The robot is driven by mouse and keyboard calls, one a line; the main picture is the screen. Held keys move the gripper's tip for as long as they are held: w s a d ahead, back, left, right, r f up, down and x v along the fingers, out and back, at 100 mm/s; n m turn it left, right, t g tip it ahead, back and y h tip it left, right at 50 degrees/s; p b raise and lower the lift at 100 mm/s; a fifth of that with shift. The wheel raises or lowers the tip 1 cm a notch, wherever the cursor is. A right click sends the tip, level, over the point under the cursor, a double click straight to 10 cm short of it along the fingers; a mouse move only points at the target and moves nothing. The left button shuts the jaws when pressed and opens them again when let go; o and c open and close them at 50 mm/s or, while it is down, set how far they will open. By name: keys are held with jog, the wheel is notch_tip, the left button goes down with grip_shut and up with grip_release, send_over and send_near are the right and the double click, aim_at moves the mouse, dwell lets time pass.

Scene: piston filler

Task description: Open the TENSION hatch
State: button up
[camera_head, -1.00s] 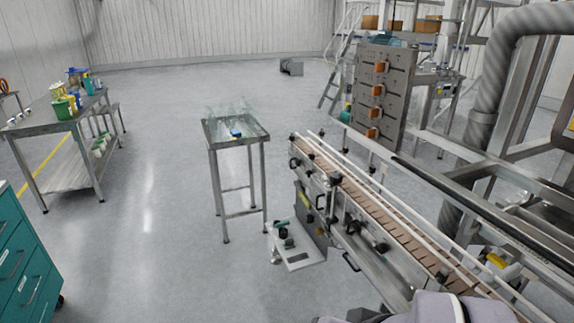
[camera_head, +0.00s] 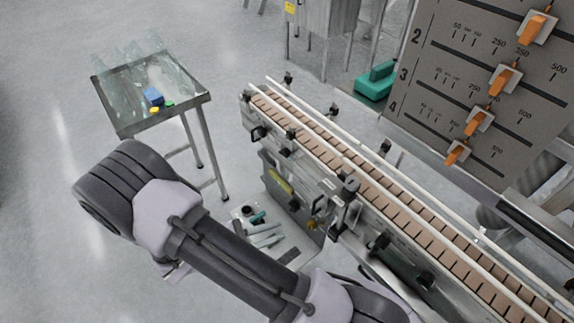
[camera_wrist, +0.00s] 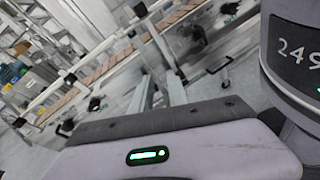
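No TENSION lettering can be read in either view, so I cannot tell which panel is the hatch. The conveyor (camera_head: 365,182) runs diagonally across the head view, with metal side panels, black knobs and clamps. A panel with a yellow label (camera_head: 280,182) is low at its near-left end. In the wrist view a dark curved handle (camera_wrist: 222,69) shows near the conveyor's underside. My arm crosses the lower left of the head view, in front of part of the conveyor's lower side.
A metal table (camera_head: 190,105) with clear items and a blue block (camera_head: 153,95) stands left of the conveyor. Tools lie on a low plate (camera_head: 262,235) beside the conveyor. A grey panel with orange levers (camera_head: 503,80) rises at the upper right. Open floor lies at left.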

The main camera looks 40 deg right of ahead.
aim_at(313, 208)
notch_tip(313, 208, down, 9)
jog(key=d+n+t+h, duration=0.1)
jog(key=n+t+h, duration=0.1)
jog(key=n+t, duration=0.55)
jog(key=shift+n+g, duration=0.25)
jog(key=shift+g, duration=0.1)
jog(key=b+x, duration=0.1)
jog(key=x, duration=0.7)
jog(key=b+x, duration=0.1)
jog(key=x, duration=0.8)
jog(key=shift+s+d+b, duration=0.2)
jog(key=shift+b, duration=0.15)
grip_shut()
